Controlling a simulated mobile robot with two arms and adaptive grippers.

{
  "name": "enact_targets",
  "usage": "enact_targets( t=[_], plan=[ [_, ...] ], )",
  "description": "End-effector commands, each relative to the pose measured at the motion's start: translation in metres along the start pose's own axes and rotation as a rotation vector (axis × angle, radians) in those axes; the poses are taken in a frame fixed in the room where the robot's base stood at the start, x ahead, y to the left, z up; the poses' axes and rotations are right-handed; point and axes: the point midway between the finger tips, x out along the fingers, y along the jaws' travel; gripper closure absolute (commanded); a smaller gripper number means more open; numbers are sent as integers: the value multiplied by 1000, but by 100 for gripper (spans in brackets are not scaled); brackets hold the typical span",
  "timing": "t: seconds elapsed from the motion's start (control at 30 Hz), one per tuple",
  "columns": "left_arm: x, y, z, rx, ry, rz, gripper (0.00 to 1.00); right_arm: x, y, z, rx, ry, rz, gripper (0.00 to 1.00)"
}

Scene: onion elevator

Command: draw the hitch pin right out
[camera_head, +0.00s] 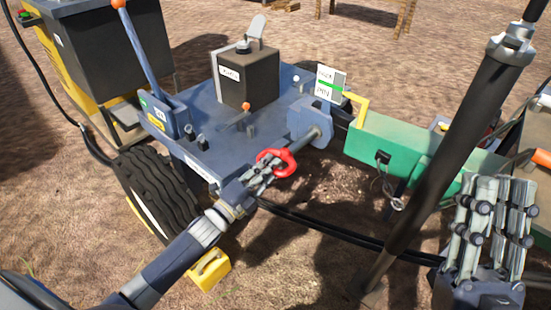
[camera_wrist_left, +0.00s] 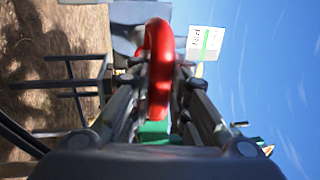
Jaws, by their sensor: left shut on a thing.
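The hitch pin's red ring handle (camera_head: 276,162) is in the middle of the head view. A grey shaft (camera_head: 309,138) shows between the ring and the blue-grey hitch block (camera_head: 308,122); whether its far end is inside the block is hidden. My left gripper (camera_head: 268,170) is shut on the red ring, reaching it from the lower left. In the left wrist view the ring (camera_wrist_left: 158,62) stands between the two fingers. My right gripper (camera_head: 497,205) is at the lower right, fingers up, apart and empty, well away from the pin.
The blue deck (camera_head: 205,150) carries a black box (camera_head: 248,78) and levers. A small sign (camera_head: 331,83) stands behind the block. A green drawbar (camera_head: 410,148) runs right. A dark sloping post (camera_head: 440,160) stands between my grippers. A yellow chock (camera_head: 210,270) lies by the tyre (camera_head: 158,192).

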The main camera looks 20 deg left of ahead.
Motion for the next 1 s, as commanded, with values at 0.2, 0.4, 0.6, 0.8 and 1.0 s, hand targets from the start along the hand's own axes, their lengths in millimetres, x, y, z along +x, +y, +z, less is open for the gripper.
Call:
enact_targets(
  t=[0.2, 0.4, 0.6, 0.8, 1.0],
  plan=[
    [-7, 0, -1, 0, 2, 4, 100, 1, 2, 14, -5, -70, 2, 74],
    [-8, 1, -1, 0, 2, 5, 100, 0, 2, 14, -5, -70, 2, 74],
    [-8, 1, -1, 0, 2, 5, 63, 0, 1, 14, -5, -69, 2, 74],
    [-6, 0, -1, 0, 1, 2, 63, 1, 1, 13, -5, -68, 2, 74],
    [-12, 0, 0, 0, 0, 3, 63, 1, 1, 13, -4, -68, 1, 74]
  ],
)
